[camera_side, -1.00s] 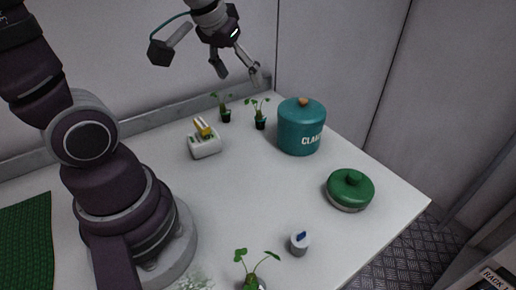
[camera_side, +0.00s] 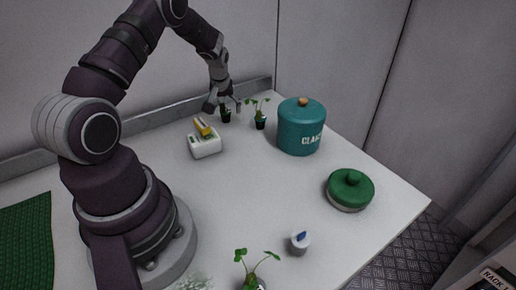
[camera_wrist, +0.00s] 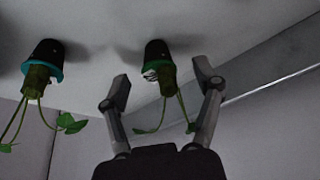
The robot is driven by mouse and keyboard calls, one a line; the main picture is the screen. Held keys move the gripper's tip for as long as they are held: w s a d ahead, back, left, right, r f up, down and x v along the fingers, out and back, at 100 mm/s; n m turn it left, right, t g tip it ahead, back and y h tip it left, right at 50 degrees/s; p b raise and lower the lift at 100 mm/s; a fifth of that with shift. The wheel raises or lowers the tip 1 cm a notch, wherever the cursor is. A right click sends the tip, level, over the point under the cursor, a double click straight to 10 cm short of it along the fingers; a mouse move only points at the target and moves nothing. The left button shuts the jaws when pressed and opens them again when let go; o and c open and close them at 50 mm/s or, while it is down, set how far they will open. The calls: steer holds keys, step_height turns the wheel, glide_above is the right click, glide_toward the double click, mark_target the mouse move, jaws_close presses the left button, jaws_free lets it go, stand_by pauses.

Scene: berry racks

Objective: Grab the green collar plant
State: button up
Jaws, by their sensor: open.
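A small potted plant (camera_wrist: 168,82) with a black pot is between the fingers of my gripper (camera_wrist: 160,86) in the wrist view. In the wrist view this second plant (camera_wrist: 38,80) is at the left and has a teal-green collar.
A teal canister (camera_side: 301,130) stands right of the plants. A white box with a yellow top (camera_side: 204,144) is close in front of my gripper. A green lidded dish (camera_side: 350,190), a small grey cup (camera_side: 299,244) and another plant (camera_side: 252,278) are nearer. The table's middle is clear.

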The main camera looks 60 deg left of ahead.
steer(key=shift+w+a+f, duration=0.1)
steer(key=shift+a+f, duration=0.05)
steer(key=shift+f, duration=0.4)
steer(key=shift+c, duration=0.3)
steer(key=c, duration=1)
